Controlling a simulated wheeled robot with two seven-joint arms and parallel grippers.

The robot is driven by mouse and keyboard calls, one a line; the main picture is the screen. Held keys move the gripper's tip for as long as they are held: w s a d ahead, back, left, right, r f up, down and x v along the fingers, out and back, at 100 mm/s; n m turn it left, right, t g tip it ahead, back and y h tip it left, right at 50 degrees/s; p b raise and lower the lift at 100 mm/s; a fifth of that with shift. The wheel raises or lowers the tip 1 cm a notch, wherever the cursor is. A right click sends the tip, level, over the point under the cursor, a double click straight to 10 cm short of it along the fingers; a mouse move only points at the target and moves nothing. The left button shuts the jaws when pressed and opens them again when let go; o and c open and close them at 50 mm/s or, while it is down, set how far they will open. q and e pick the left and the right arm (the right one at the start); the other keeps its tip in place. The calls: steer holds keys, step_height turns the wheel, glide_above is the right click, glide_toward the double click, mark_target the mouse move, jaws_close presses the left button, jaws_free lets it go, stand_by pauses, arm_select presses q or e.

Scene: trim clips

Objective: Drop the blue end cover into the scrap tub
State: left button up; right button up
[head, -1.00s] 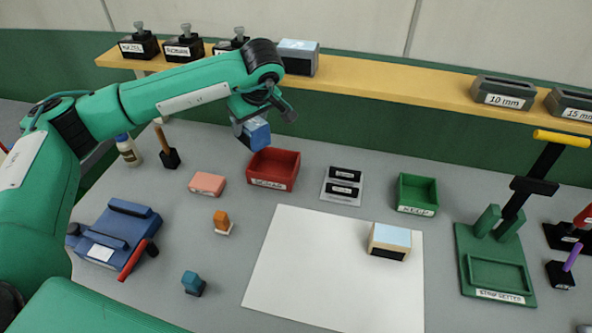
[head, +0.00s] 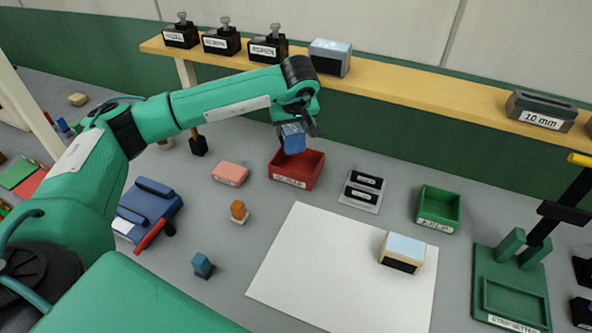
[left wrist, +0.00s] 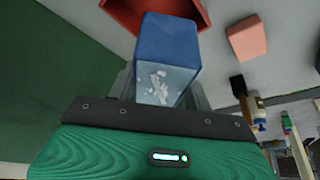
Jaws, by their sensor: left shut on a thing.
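The blue end cover (head: 292,139) is held by my left gripper (head: 297,127), which is shut on it. In the head view the cover is over the back left part of the red scrap tub (head: 311,174), overlapping its back edge in the picture. In the left wrist view the blue end cover (left wrist: 166,42) fills the jaws, with a pale, marked face towards the camera. The red scrap tub (left wrist: 185,8) shows just beyond it there, partly hidden by the cover. What is inside the tub is mostly hidden. My right gripper is not in view.
A pink block (head: 230,173) lies left of the tub; it also shows in the left wrist view (left wrist: 246,38). A grey plate with black labelled pieces (head: 362,190) and a green keep tub (head: 438,207) stand to the right. A yellow shelf (head: 400,93) runs behind.

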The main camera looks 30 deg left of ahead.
arm_select(q)
steer(key=shift+f+b, duration=0.3)
steer(key=shift+f, duration=0.9)
steer(key=o, duration=0.9)
steer(key=shift+o, duration=1.1)
